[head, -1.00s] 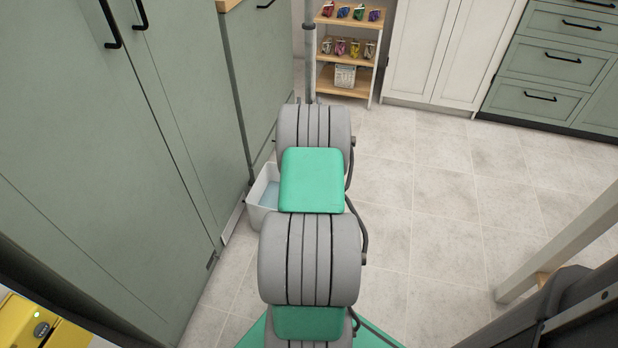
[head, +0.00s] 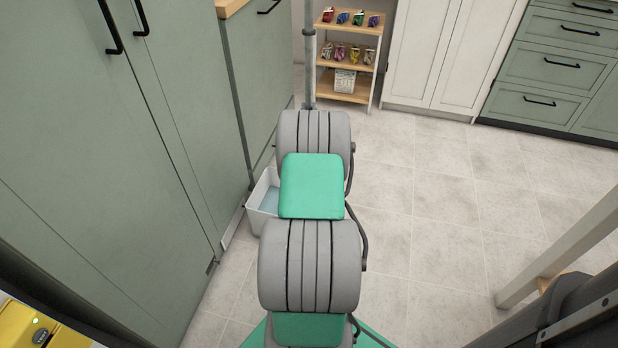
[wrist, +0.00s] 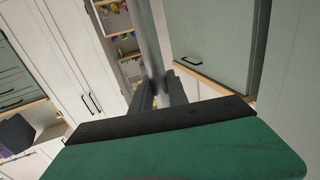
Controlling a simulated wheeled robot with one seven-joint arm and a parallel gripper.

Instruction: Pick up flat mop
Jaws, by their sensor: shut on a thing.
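The flat mop shows only as its thin grey handle (head: 309,72), standing upright beyond my arm in the head view. In the wrist view the handle (wrist: 146,45) rises between my two dark fingers. My gripper (wrist: 156,92) is shut on the handle. My gripper is hidden behind my arm in the head view. The mop's flat head is not visible in either view.
A white bucket (head: 257,219) stands on the floor beside the green cabinets (head: 110,150) at the left. A wooden shelf unit (head: 347,97) with colourful packets stands at the back. A pale table leg (head: 560,258) is at the right. The middle tiles are clear.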

